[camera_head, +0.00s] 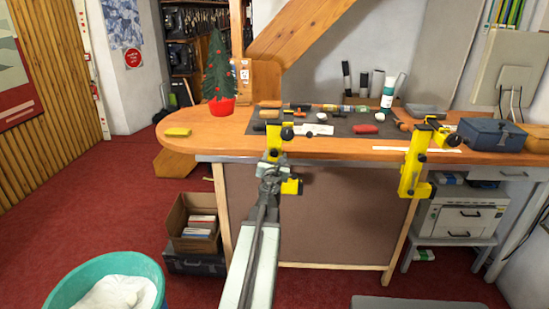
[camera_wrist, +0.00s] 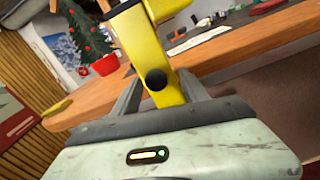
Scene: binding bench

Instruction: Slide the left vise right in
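The left vise (camera_head: 273,138) is a yellow clamp with black knobs at the front edge of the wooden bench, left of the bench's middle. Its lower yellow part (camera_head: 291,187) shows below the edge, right of my gripper (camera_head: 272,165). My gripper is at the vise's upright body and hides part of it. In the wrist view the yellow vise body (camera_wrist: 140,45), with a round black knob, stands between my two grey fingers (camera_wrist: 160,80). The fingertips are close to both its sides; whether both press on it is unclear.
A similar yellow vise (camera_head: 414,160) is at the right of the bench (camera_head: 350,152). A dark mat with several tools lies behind the left vise. A red-potted small tree (camera_head: 219,75) and yellow block (camera_head: 178,132) stand left. A teal basket (camera_head: 105,275) is on the floor.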

